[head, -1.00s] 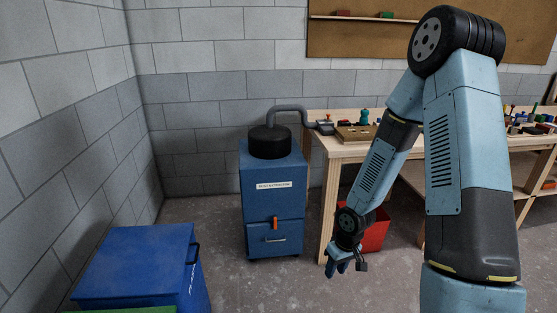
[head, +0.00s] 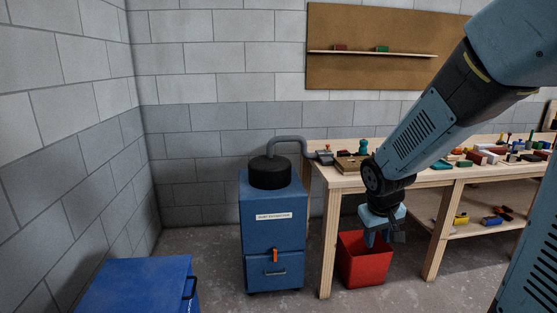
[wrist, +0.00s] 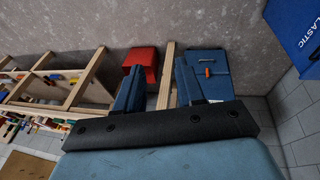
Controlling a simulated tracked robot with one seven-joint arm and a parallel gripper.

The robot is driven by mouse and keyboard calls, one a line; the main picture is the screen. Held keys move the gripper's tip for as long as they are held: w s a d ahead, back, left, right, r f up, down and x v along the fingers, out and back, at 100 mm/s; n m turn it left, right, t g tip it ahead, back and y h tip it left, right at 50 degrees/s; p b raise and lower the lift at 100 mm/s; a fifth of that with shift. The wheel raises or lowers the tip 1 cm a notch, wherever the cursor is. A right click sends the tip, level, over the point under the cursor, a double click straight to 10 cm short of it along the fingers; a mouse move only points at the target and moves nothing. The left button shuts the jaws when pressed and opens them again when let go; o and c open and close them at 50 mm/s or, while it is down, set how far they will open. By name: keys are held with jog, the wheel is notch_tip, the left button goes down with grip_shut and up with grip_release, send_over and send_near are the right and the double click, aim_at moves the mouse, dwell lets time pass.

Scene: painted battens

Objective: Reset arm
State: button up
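My gripper (head: 378,238) hangs below my bent arm, in front of the workbench and over the red bin in the head view. In the wrist view its two blue fingers (wrist: 159,85) stand apart. Only floor and a wooden bench leg show between them, so it is open and empty. My arm reaches in from the upper right of the head view and covers part of the bench.
The wooden workbench (head: 333,181) carries several tools and blocks. The red bin (head: 364,268) stands under its front edge. The blue dust extractor (head: 272,222) stands left of it. A blue lidded bin (head: 135,285) is at lower left. Grey floor lies between.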

jog(key=s+a+r+m+t+y, duration=0.1)
jog(key=s+r+m+t, duration=0.1)
jog(key=s+r, duration=1.3)
jog(key=shift+r+y, duration=0.3)
